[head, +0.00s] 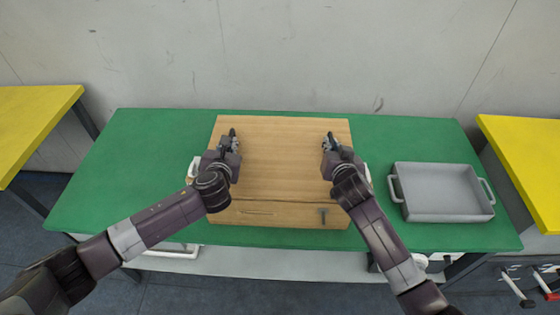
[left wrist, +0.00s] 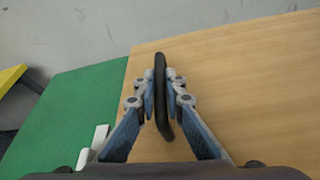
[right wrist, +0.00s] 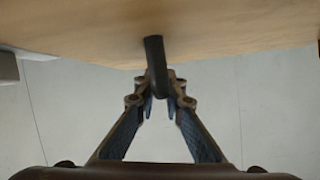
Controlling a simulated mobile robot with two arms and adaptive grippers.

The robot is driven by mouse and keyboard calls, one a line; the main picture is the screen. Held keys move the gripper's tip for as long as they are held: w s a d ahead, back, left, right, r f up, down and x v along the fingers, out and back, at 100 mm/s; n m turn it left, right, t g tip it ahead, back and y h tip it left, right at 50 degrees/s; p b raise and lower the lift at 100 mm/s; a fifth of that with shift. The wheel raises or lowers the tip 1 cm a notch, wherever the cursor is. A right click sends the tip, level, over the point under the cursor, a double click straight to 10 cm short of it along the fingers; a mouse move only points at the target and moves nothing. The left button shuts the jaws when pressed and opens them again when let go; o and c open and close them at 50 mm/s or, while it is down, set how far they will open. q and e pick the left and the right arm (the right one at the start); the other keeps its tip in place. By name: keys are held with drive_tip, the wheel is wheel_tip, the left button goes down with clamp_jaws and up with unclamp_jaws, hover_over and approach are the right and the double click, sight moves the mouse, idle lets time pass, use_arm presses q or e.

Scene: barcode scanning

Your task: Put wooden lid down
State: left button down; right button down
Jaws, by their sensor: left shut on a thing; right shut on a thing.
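The wooden lid (head: 282,165) is a wide, flat, light-brown board in the middle of the green table, with a dark handle near each side. My left gripper (head: 233,141) is shut on its left handle, a dark bar between the fingers in the left wrist view (left wrist: 160,95). My right gripper (head: 329,142) is shut on its right handle, seen in the right wrist view (right wrist: 156,65). A wooden front strip (head: 270,214) shows below the lid's near edge. I cannot tell whether the lid touches what is under it.
A grey tray (head: 445,205) with two handles stands on the green table (head: 130,170) at the right. White pieces partly show beside the lid, behind my arms. Yellow tables (head: 35,120) stand at both sides. The table's left part is clear. A grey wall is behind.

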use_arm(q)
drive_tip(key=shift+w+f+b, duration=0.1)
drive_tip(key=shift+f+b, duration=0.55)
drive_tip(key=shift+f, duration=0.05)
use_arm(e)
drive_tip(key=shift+w+f, duration=0.1)
drive_tip(key=shift+f, duration=0.55)
use_arm(q)
drive_tip(key=c, duration=2.5)
unclamp_jaws()
drive_tip(key=shift+f, duration=0.2)
use_arm(e)
drive_tip(key=c, duration=2.5)
unclamp_jaws()
drive_tip(key=shift+f, duration=0.25)
use_arm(q)
drive_tip(key=o, duration=0.5)
drive_tip(key=shift+r, duration=0.15)
use_arm(e)
drive_tip(key=o, duration=0.5)
drive_tip(key=shift+r, duration=0.15)
use_arm(q)
drive_tip(key=shift+s, duration=0.25)
